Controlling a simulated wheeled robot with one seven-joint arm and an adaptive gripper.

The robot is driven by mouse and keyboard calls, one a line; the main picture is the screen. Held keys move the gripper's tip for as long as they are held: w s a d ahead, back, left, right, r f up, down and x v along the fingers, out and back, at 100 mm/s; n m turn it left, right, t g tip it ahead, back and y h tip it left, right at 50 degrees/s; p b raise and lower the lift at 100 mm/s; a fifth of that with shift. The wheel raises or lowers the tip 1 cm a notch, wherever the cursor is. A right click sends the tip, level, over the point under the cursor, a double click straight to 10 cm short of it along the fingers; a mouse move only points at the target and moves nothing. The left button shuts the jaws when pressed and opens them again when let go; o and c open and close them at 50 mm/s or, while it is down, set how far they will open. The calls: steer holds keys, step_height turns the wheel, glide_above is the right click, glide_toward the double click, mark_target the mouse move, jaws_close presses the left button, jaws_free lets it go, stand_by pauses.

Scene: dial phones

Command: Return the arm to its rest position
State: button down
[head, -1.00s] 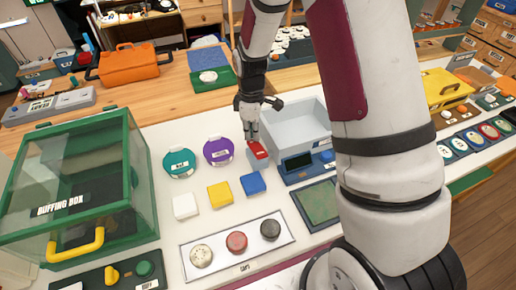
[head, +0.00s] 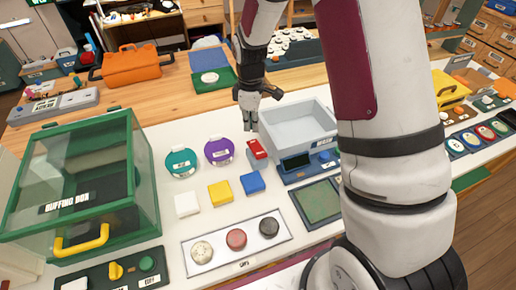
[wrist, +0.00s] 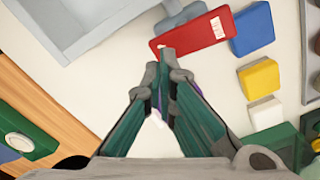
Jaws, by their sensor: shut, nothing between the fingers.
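My gripper (head: 250,124) is shut and empty. In the head view it hangs above the white tabletop, between the purple round piece (head: 219,151) and the grey bin (head: 330,133). A red block (head: 257,149) lies on the table just below the fingertips. In the wrist view the shut fingertips (wrist: 165,62) point towards the red block (wrist: 192,33) and overlap its near edge in the picture. I cannot tell from this view how far above it they are.
The green glass buffing box (head: 85,190) stands at the left. Blue (head: 253,182), yellow (head: 221,194) and white (head: 187,204) blocks and a tray of caps (head: 190,259) sit in front. A teal round piece (head: 181,163) lies beside the purple one. An orange case (head: 138,62) stands behind.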

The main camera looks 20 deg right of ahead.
stand_by(0.3)
steer(key=s+r+m+t, duration=0.1)
steer(key=s+r+m, duration=0.3)
steer(key=r, duration=0.6)
steer(key=s+r+m+t, duration=0.1)
steer(key=s+r+m, duration=0.1)
steer(key=s+r, duration=0.55)
steer(key=s+r+m+t, duration=0.3)
steer(key=s+r+m, duration=0.3)
steer(key=s, duration=0.9)
step_height(320, 180, up, 3)
steer(key=shift+s+f, duration=0.1)
steer(key=shift+s, duration=0.05)
